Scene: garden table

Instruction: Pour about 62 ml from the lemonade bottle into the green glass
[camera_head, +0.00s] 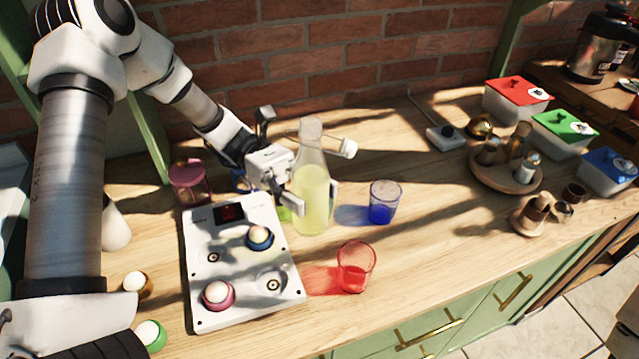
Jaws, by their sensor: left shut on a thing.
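The lemonade bottle (312,205) is clear glass with pale yellow liquid in it. It is upright near the middle of the table, and I cannot tell if its base touches the wood. My left gripper (308,195) reaches in from the left and is shut on the bottle's body, one finger on each side. A green patch shows just left of the bottle, behind the gripper; I cannot tell if it is the green glass or its coloured shadow. No green glass shows clearly. My right gripper is out of view.
A blue glass (384,203) and a red glass (355,268) stand right of the bottle. A white panel (215,265) with round knobs lies at left. A round wooden tray (506,181) and lidded boxes are at right. The right-front table is clear.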

